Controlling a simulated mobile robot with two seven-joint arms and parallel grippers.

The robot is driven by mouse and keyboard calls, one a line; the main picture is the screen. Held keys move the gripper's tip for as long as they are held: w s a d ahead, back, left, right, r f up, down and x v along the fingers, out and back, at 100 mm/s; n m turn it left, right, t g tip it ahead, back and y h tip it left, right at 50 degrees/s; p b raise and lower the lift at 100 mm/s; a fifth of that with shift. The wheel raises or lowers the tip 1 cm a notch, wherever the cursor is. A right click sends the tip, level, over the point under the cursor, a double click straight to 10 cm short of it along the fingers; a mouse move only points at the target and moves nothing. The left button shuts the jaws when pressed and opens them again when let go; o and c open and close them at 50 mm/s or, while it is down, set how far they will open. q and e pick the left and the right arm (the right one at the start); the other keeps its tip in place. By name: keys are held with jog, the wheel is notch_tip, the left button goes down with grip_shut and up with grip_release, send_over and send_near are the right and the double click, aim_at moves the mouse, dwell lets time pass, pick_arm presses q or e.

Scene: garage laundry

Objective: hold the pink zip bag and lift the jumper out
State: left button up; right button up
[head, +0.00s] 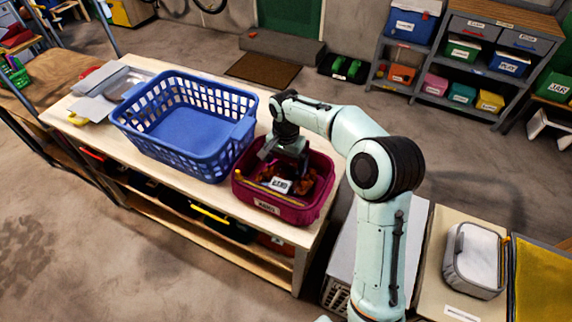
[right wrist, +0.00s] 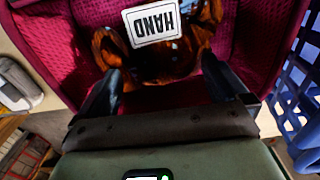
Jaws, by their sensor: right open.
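The pink zip bag (head: 298,213) stands with its top open near the right end of the wooden table. A dark orange-brown jumper (head: 303,188) lies inside it, with a white label reading HAND on top; the jumper (right wrist: 165,66) also shows in the right wrist view. My right gripper (head: 288,164) reaches down from above into the bag's mouth. In the right wrist view the fingers of the right gripper (right wrist: 163,86) are spread apart, over the near part of the jumper. Whether they touch the cloth I cannot tell. My left gripper is not in view.
A blue laundry basket (head: 185,135) stands empty just left of the bag. Grey flat items and a tray (head: 122,82) lie at the table's (head: 205,192) left end. A grey lidded container (head: 475,262) sits on a surface at the right. Shelves with bins stand behind.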

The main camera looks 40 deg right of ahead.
aim_at(286, 164)
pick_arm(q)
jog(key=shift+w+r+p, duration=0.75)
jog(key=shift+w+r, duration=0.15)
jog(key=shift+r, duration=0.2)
pick_arm(e)
notch_tip(286, 164, up, 11)
jog(key=shift+r, duration=0.15)
